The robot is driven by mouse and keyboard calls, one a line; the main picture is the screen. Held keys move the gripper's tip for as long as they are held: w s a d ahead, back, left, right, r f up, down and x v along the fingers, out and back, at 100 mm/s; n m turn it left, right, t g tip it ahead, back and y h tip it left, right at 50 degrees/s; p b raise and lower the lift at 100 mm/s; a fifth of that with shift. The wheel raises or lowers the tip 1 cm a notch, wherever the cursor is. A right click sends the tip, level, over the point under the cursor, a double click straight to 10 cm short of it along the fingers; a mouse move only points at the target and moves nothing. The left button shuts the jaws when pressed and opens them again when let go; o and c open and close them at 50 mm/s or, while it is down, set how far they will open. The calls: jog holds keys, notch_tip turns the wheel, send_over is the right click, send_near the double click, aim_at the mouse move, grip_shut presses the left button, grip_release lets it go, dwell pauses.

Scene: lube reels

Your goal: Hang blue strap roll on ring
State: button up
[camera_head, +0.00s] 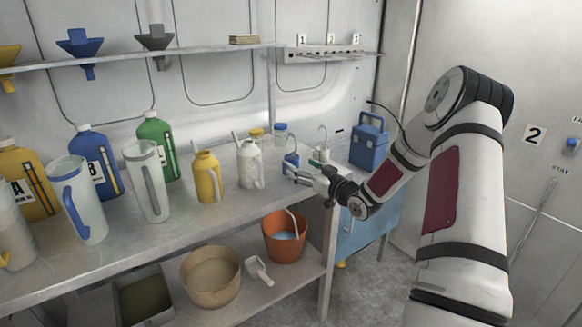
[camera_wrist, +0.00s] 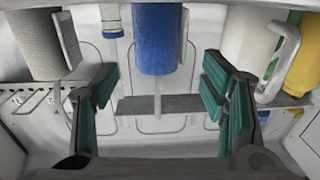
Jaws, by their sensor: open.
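No strap roll can be made out for certain. A blue cylindrical, jug-like object (camera_head: 291,160) stands on the bench just beyond my gripper (camera_head: 294,172). In the wrist view the blue object (camera_wrist: 157,38) sits upper middle, with a grey strip like a handle on its right side. My gripper (camera_wrist: 158,80) is open, its green-padded fingers spread wide left and right of it, with nothing held. Contact with it cannot be told. A rail with hooks (camera_head: 329,52) labelled 1, 2 and 3 is on the upper shelf at right. No ring can be clearly picked out.
A white jug (camera_head: 250,163) and yellow jug (camera_head: 207,178) stand left of my gripper on the bench (camera_head: 180,228). A blue case (camera_head: 369,143) stands to the right. An orange bucket (camera_head: 285,238) is on the lower shelf. Coloured funnels line the upper shelf.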

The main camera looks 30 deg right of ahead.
aim_at(297, 162)
jog(key=shift+w+a+r, duration=0.1)
jog(key=shift+w+r, duration=0.05)
jog(key=shift+w, duration=1.45)
jog(key=shift+w+a+r, duration=0.1)
jog(key=shift+w, duration=1.45)
jog(key=c, duration=1.4)
